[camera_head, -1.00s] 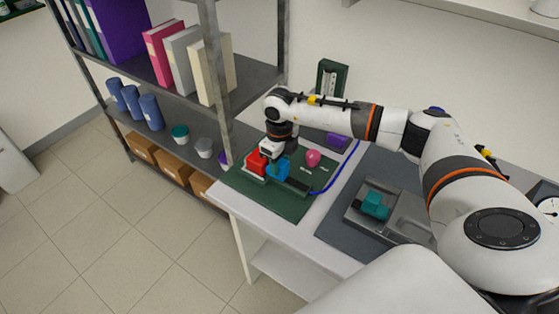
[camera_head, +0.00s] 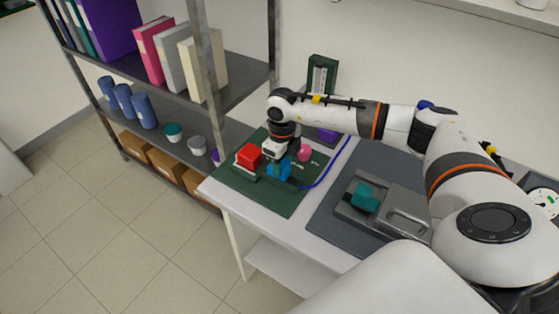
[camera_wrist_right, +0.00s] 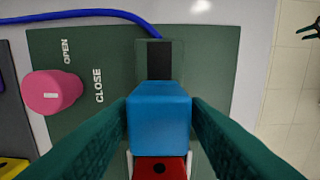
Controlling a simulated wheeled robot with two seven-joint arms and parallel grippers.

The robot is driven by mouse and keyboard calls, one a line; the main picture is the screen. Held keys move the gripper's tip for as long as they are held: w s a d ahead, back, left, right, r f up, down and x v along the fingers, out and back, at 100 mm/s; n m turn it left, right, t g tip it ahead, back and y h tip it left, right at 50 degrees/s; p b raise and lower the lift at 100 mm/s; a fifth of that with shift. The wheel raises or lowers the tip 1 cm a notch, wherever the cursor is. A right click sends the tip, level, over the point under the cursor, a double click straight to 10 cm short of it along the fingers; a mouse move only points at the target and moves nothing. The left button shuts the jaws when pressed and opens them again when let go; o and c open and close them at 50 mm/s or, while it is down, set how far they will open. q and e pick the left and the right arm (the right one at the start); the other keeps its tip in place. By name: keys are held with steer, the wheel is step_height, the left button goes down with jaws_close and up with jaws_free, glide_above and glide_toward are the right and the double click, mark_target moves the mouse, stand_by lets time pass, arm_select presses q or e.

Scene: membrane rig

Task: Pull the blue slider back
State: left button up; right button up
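The blue slider (camera_head: 279,171) stands on the green board (camera_head: 290,201) on the white table. It shows large in the right wrist view (camera_wrist_right: 159,118), at the near end of the visible dark track (camera_wrist_right: 159,62). My right gripper (camera_wrist_right: 159,122) has its two green fingers against the slider's left and right sides and is shut on it. The red block (camera_head: 248,156) is left of the slider in the head view, with a small space between them. Its top edge shows below the slider in the wrist view (camera_wrist_right: 160,168). My left gripper is in neither view.
A pink knob (camera_wrist_right: 50,91) stands beside the printed words OPEN and CLOSE. A blue cable (camera_head: 331,172) runs along the board's edge. A grey fixture with a teal block (camera_head: 365,197) sits on the dark mat. A metal shelf (camera_head: 248,83) stands close at the left.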

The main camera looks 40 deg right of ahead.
mark_target(283, 162)
steer(key=shift+o, duration=0.9)
steer(key=shift+d, duration=0.15)
steer(key=shift+r, duration=0.2)
step_height(283, 162, up, 12)
steer(key=b, duration=0.3)
steer(key=shift+f, duration=0.15)
